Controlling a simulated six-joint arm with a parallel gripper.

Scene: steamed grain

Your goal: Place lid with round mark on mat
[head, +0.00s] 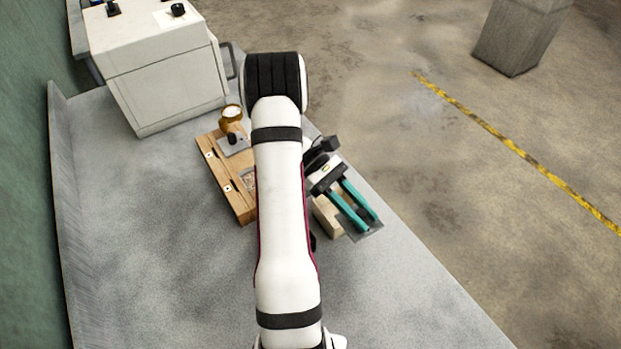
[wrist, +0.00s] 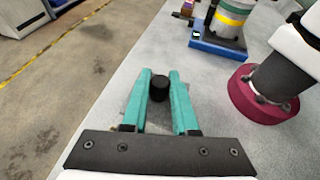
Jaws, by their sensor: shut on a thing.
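My gripper (head: 371,224) has two teal fingers and is near the right edge of the bench. In the wrist view my gripper (wrist: 160,73) is shut on the black knob (wrist: 158,88) of a grey lid, whose flat plate shows partly below the fingers. A grey plate (head: 374,232) shows under the fingertips in the head view; I cannot tell whether it is the lid, the mat or both. A second grey lid (head: 231,148) with a black knob lies at the far end of a wooden board (head: 242,207). No round mark is visible.
A pale wooden block (head: 325,213) stands beside the fingers. A brass-coloured round piece with a white face (head: 231,113) is by the board's far end. A white cabinet (head: 165,90) stands at the back left. The bench (head: 150,240) is clear on the left and in front.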

